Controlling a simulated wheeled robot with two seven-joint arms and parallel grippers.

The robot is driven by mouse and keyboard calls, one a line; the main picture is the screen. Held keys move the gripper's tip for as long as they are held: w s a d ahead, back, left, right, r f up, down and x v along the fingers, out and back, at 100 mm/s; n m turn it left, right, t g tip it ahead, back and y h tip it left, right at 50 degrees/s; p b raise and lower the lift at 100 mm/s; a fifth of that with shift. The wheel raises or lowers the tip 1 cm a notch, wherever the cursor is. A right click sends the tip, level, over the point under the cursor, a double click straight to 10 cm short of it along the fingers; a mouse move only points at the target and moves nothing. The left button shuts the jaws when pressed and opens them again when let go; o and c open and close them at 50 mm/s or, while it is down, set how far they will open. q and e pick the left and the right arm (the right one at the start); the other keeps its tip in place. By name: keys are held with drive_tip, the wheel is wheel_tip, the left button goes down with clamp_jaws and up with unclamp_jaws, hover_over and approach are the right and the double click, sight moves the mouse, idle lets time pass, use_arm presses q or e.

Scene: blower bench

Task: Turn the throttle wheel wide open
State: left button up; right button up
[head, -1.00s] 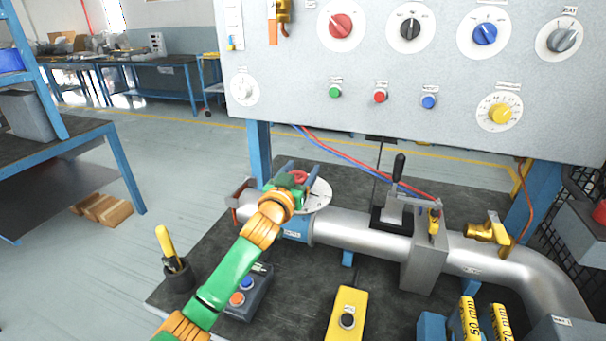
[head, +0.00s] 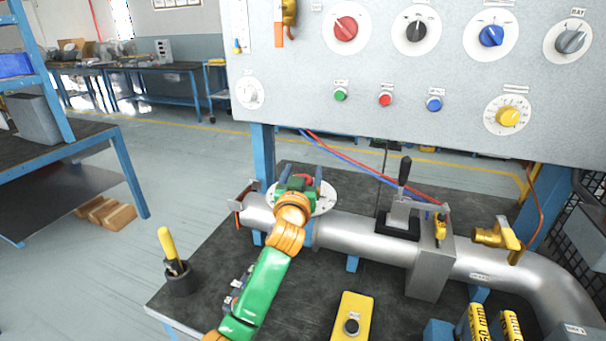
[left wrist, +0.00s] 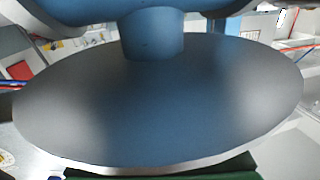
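The red throttle wheel (head: 308,179) shows only in part in the head view, above a round white dial plate (head: 326,203) on the pipe's blue collar. My left gripper (head: 301,184) is at the wheel, with a dark finger on each side of the red part. My wrist and hand cover the rest, so I cannot tell whether the fingers press on it. In the left wrist view a large bluish-grey disc (left wrist: 150,110), seemingly the plate's underside, fills the picture below a blue neck (left wrist: 152,38). The fingertips are hidden there. My right gripper is not in view.
A silver pipe (head: 365,238) runs right past an upright black-handled lever (head: 404,172) and a brass valve (head: 497,238). The control panel (head: 300,120) hangs above. A yellow button box (head: 352,308) and a tool cup (head: 180,280) stand on the bench.

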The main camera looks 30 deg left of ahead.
use_arm(q)
drive_tip(key=shift+o, duration=1.1)
drive_tip(key=v, duration=0.7)
drive_tip(key=shift+s+b, duration=0.1)
drive_tip(key=shift+b, duration=0.2)
